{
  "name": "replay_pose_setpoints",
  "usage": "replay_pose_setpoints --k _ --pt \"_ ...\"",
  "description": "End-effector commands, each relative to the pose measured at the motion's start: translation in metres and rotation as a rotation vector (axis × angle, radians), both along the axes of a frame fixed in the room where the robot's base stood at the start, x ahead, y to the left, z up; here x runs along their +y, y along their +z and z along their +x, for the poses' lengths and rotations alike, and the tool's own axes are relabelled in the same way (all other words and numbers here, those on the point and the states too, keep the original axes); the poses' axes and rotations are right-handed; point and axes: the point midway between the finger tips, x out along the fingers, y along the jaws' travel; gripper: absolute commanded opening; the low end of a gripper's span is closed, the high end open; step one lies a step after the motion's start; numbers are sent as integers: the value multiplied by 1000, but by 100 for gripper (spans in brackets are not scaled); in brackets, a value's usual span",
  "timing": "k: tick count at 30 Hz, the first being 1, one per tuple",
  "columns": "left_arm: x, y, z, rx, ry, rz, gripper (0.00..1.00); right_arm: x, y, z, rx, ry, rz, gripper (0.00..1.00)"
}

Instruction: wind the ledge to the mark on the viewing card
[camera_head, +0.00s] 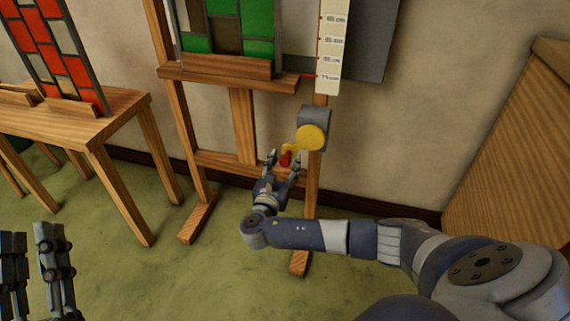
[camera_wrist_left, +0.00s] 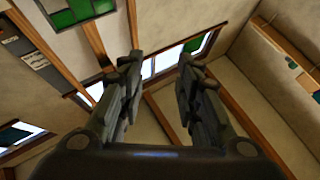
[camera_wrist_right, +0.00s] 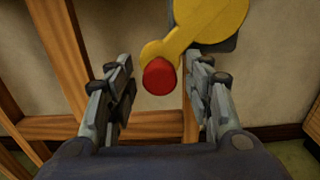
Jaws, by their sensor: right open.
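The wooden ledge (camera_head: 225,78) crosses the easel and bears a leaded panel (camera_head: 230,28) of green, brown and pale panes. A red pointer at its right end meets the white scale (camera_head: 333,45) near its lowest visible label. Below is a yellow crank (camera_head: 311,137) on a grey box, with a red knob (camera_wrist_right: 159,77). My right gripper (camera_head: 281,161) is open, with its fingers either side of the knob in the head view; contact is not visible. My left gripper (camera_head: 35,250) is open and empty at the lower left. I cannot make out the viewing card's mark.
A wooden table (camera_head: 115,108) at the left holds a red and white leaded panel (camera_head: 52,45). A wooden cabinet (camera_head: 510,150) stands at the right. A grey board (camera_head: 372,40) is behind the scale. Green floor lies open in front of the easel.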

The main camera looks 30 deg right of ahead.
Motion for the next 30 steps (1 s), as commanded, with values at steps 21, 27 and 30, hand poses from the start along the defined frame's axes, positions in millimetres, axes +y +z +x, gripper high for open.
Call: replay_pose_setpoints --k 21,27,30 --pt "1 13 -10 -81 -4 -23 31 -8 0 6 0 1 0 2" --pt "1 13 -10 -81 -4 -23 31 -7 0 7 -2 1 2 0" --pt "1 13 -11 -88 -4 -25 31 -7 1 10 -11 0 10 0"
